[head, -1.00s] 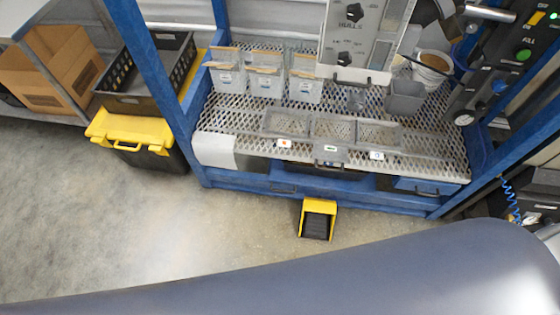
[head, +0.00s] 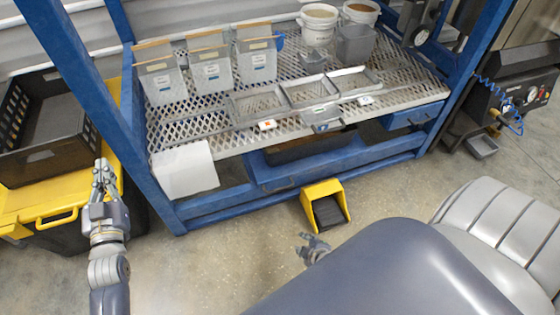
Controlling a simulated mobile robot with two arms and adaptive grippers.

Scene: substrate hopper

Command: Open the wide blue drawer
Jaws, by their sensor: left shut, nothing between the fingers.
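The wide blue drawer (head: 325,168) is low in the blue frame, under the metal grate. Its front faces me, and a dark gap shows above it. I cannot tell how far out it is. A smaller blue drawer (head: 410,116) is to its right. My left gripper (head: 103,166) is shut and empty at the left, beside the frame's left post and over the black and yellow boxes, well apart from the wide drawer. My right gripper (head: 309,243) shows small beyond the grey part of my body, in front of the yellow pedal. Its fingers are too unclear to read.
A yellow pedal box (head: 325,204) stands on the floor before the drawer. A black crate (head: 40,125) sits on a yellow-lidded box (head: 60,211) at left.

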